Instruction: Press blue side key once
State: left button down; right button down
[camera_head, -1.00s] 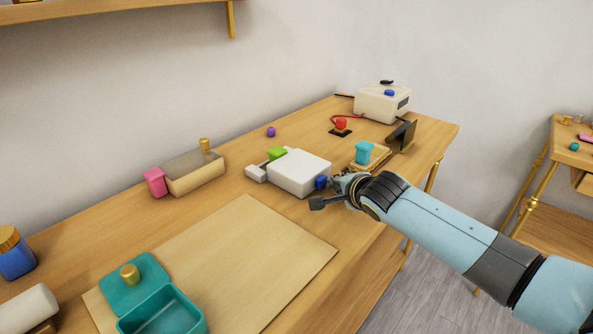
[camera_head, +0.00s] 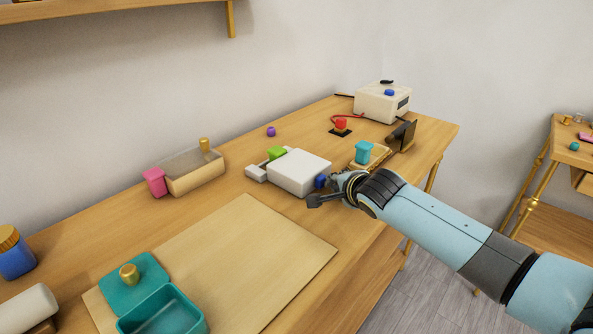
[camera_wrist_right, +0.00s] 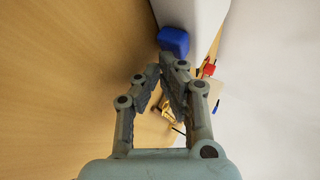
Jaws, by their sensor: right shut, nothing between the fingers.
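The blue side key (camera_head: 320,181) sticks out of the right side of the white box (camera_head: 299,171) on the table. In the right wrist view the blue key (camera_wrist_right: 174,40) is just beyond my fingertips, with the white box (camera_wrist_right: 190,14) behind it. My right gripper (camera_head: 326,192) is beside the key, partly hiding that side of the box. In the wrist view its fingers (camera_wrist_right: 167,70) converge, shut and empty. I cannot tell whether a fingertip touches the key. My left gripper is not in view.
A teal cup (camera_head: 365,152) on a small tray stands behind my right gripper. A flat board (camera_head: 243,245) lies in front, with an open teal box (camera_head: 160,311). A red button (camera_head: 340,124) is farther back.

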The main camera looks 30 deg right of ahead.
jog(key=shift+w+a, duration=0.3)
jog(key=shift+w, duration=0.55)
dwell(1.1)
jog(key=shift+s+r, duration=0.1)
jog(key=shift+s+d, duration=0.15)
jog(key=shift+s, duration=0.5)
jog(key=shift+s+d+p, duration=0.1)
jog(key=shift+s+p, duration=0.2)
jog(key=shift+s+d+p, duration=0.3)
jog(key=shift+s+p, duration=0.05)
jog(key=shift+s, duration=0.65)
jog(key=shift+s+d+p, duration=0.25)
jog(key=shift+s+p, duration=0.05)
jog(key=shift+s, duration=0.65)
jog(key=shift+s+d+p, duration=0.3)
jog(key=shift+s+p, duration=0.05)
jog(key=shift+s, duration=0.65)
